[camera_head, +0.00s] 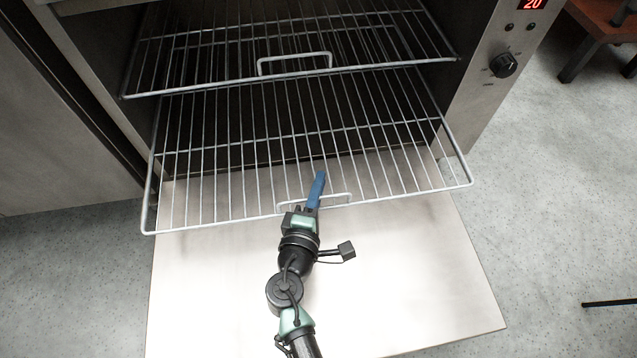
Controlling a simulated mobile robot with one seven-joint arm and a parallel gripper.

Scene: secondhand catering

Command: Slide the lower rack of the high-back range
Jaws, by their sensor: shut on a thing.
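The high-back range (482,75) stands open, with two wire racks inside. The lower rack (235,217) is pulled partway out, its front edge over the lowered door. A small wire handle (338,195) sits at the middle of its front edge. My gripper (317,185) reaches in from the bottom of the picture. Its blue fingers are shut on the handle of the lower rack.
The upper rack (190,87) sits above and behind, also partly out, with its own handle. The open door (400,290) lies flat below the lower rack. A control panel with a black knob (504,65) is at the right. Bare floor (560,210) lies right of the door.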

